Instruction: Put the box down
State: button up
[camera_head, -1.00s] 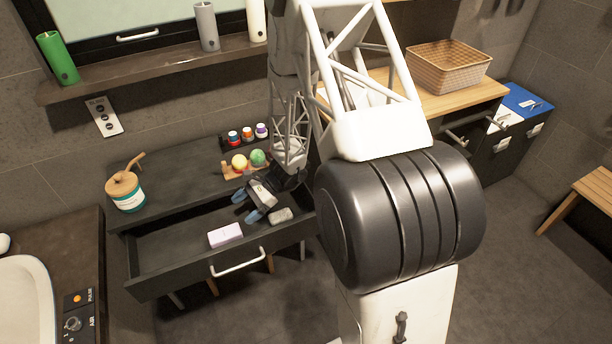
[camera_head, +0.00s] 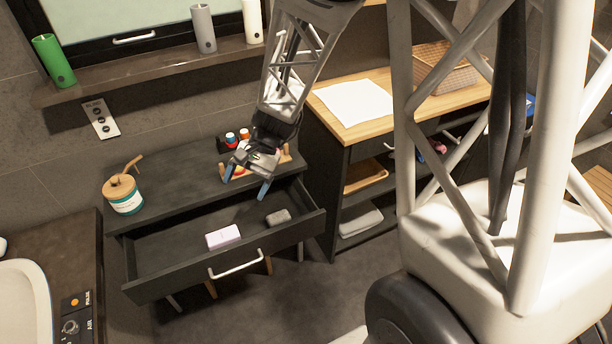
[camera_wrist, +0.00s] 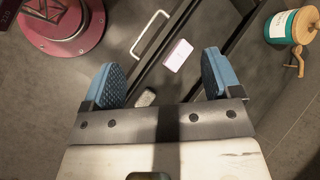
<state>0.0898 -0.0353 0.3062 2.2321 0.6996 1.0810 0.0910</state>
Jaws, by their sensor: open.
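A small pale pink box (camera_head: 222,237) lies flat in the open drawer (camera_head: 160,256) of the dark vanity, near the drawer's front. The box also shows in the wrist view (camera_wrist: 178,55), beyond and between the fingertips and apart from them. My gripper (camera_head: 246,183) is open and empty, above the back part of the drawer by the cabinet top's front edge. Its blue-padded fingers spread wide in the wrist view (camera_wrist: 165,80). A small grey object (camera_head: 278,217) lies in the drawer to the right of the box.
A jar with a wooden lid (camera_head: 123,194) stands on the cabinet top's left. Small bottles (camera_head: 238,137) stand at the back, partly hidden by my gripper. The drawer's left part is clear.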

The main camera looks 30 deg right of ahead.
jog(key=s+d+r+n+t+h, duration=0.2)
jog(key=s+d+r+n+h, duration=0.1)
jog(key=s+r, duration=0.5)
jog(key=s+d+r+n+t+h, duration=0.3)
jog(key=s+r, duration=0.6)
jog(key=s, duration=0.3)
jog(key=shift+s+r+n+h, duration=0.15)
jog(key=shift+r+n+h, duration=0.1)
jog(key=shift+n+h, duration=0.5)
jog(key=shift+o, duration=0.4)
